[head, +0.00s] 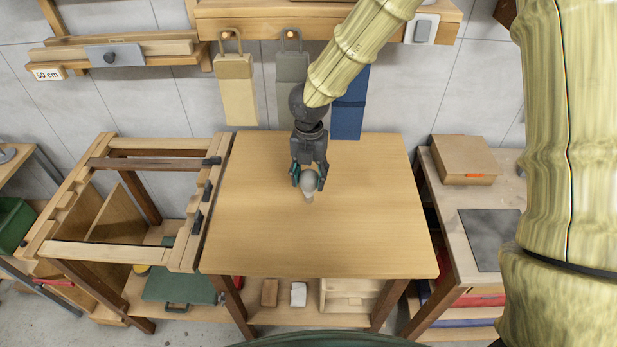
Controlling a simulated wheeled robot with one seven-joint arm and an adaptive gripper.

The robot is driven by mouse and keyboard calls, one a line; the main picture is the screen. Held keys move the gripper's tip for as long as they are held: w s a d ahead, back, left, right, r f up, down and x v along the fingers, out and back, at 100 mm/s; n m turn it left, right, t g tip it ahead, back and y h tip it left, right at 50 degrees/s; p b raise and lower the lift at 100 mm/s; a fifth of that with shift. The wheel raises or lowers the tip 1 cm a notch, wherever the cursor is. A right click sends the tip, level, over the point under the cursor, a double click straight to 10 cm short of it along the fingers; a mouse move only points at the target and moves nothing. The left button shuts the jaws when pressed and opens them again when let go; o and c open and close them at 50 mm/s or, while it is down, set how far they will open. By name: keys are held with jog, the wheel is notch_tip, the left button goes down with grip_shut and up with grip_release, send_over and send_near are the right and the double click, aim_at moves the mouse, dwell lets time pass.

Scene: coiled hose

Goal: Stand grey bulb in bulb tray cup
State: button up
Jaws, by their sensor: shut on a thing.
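The grey bulb (309,184) is a small rounded thing with a paler, narrower end pointing down toward the front. My gripper (308,181) is shut on it, with one finger on each side. The bulb is over the back middle part of the wooden table (330,240). From this steep view I cannot tell how high above the tabletop it is. I cannot make out a bulb tray or its cups in this view.
The tabletop around my gripper is bare. A slotted wooden frame (70,250) stands close at left. At right, a side bench holds a cardboard box (464,160) and a dark plate (492,238). Cloths, including a blue one (349,105), hang behind the table.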

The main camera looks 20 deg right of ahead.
jog(key=shift+w+r, duration=0.1)
jog(key=shift+w, duration=0.35)
jog(key=shift+f+p, duration=1)
jog(key=shift+f, duration=0.8)
jog(key=shift+w+f, duration=0.1)
jog(key=shift+f, duration=0.05)
jog(key=o, duration=1.1)
notch_tip(320, 180, up, 12)
jog(key=b, duration=0.2)
jog(key=shift+b, duration=0.4)
